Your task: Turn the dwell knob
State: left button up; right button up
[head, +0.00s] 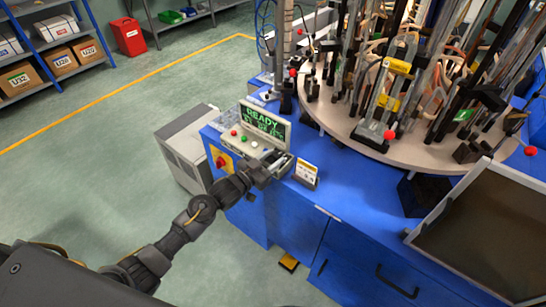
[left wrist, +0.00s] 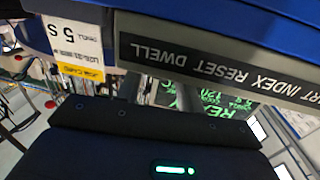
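The control panel (head: 247,146) stands on the near left corner of the blue machine, with a lit green READY screen (head: 265,122) and small red, green and pale buttons. My left gripper (head: 281,163) is at the panel's right end and covers that part, so the dwell knob is hidden in the head view. In the left wrist view the panel's label strip (left wrist: 225,65) ends with DWELL, upside down, and the dark gripper body (left wrist: 150,145) fills the bottom. The knob and fingertips do not show there. Whether the fingers are shut cannot be told. My right gripper is out of view.
A job card (head: 306,173), reading DWELL 5 S in the left wrist view (left wrist: 76,45), stands right of the gripper. A red stop button (head: 221,162) is on the machine's left side. A dark-topped tray (head: 485,235) is at right.

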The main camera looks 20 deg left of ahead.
pick_arm(q)
jog(key=shift+w+d, duration=0.1)
jog(key=shift+w, duration=0.1)
jog(key=c, duration=0.7)
jog(key=shift+s+d+r+n+t+y+p, duration=0.15)
jog(key=shift+n+t+y+p, duration=0.2)
jog(key=shift+y, duration=0.25)
jog(key=shift+d+n+t+y+p, duration=0.1)
jog(key=shift+n+t+y+p, duration=0.1)
jog(key=shift+n+y, duration=0.35)
jog(key=shift+n+t+y, duration=0.35)
jog(key=shift+n+y, duration=0.35)
jog(key=shift+y, duration=0.55)
jog(key=o, duration=0.7)
